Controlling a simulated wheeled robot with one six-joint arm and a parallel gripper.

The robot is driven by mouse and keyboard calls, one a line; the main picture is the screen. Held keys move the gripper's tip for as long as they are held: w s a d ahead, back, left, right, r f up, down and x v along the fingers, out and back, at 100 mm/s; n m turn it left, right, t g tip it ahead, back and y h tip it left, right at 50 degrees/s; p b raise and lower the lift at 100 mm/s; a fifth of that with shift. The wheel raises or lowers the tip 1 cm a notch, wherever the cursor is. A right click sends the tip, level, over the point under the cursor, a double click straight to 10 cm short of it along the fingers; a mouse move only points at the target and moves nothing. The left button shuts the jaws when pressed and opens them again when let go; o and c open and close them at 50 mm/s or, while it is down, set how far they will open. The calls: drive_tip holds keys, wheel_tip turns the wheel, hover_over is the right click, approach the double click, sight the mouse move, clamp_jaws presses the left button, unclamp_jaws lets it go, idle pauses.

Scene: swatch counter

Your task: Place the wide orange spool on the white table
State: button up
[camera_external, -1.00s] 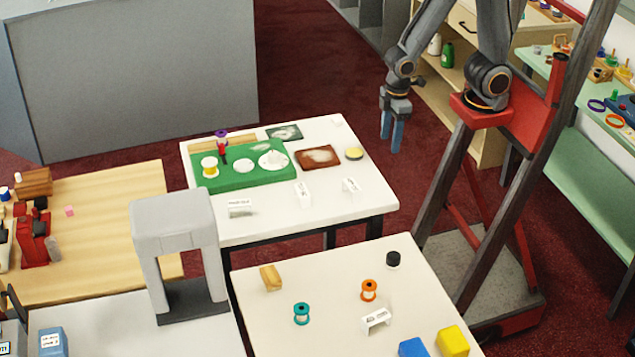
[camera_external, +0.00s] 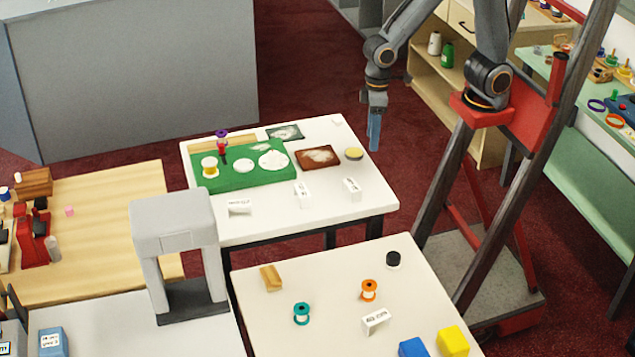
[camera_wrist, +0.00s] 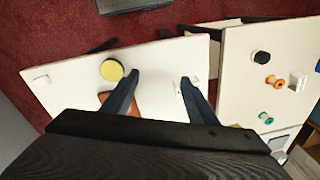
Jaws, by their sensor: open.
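An orange spool (camera_external: 369,290) with a pale middle stands upright on the front white table (camera_external: 335,262). In the wrist view the orange spool (camera_wrist: 275,82) is at the right, on the right-hand table (camera_wrist: 232,75). My gripper (camera_external: 374,140) points down, empty, beside the right edge of the back white table (camera_external: 270,222). In the wrist view its two fingers (camera_wrist: 158,90) are apart with nothing between them. The spool is well away from my gripper. Which white table the task means cannot be told.
A teal spool (camera_external: 302,313), a black cylinder (camera_external: 393,259), a wooden block (camera_external: 271,278) and a white card (camera_external: 376,320) share the front table, with blue and yellow blocks. The back table holds a green mat (camera_external: 245,183), a brown tray (camera_external: 318,156) and a yellow-topped tin (camera_external: 354,153).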

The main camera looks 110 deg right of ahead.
drive_tip(key=w+a+m+y, duration=0.1)
drive_tip(key=w+a+m, duration=0.3)
drive_tip(key=w+a, duration=0.5)
drive_tip(key=m+g+y+p, duration=0.1)
drive_tip(key=m+y, duration=0.2)
drive_tip(key=m, duration=0.6)
hover_over(368, 282)
drive_tip(key=d, duration=0.3)
drive_tip(key=f, duration=0.2)
drive_tip(key=shift+w+d+f+p+x, duration=0.15)
drive_tip(key=shift+d+p+x, duration=0.3)
drive_tip(key=shift+x, duration=1.9)
drive_tip(key=shift+d+f+p+x, duration=0.25)
drive_tip(key=shift+d+p+x, duration=0.25)
drive_tip(key=shift+x, duration=1.85)
drive_tip(key=shift+w+d+f+p+x, duration=0.15)
drive_tip(key=shift+d+p+x, duration=0.3)
drive_tip(key=shift+x, duration=1.9)
drive_tip(key=c, duration=1.2)
drive_tip(key=shift+c, duration=0.2)
drive_tip(key=shift+r, duration=0.1)
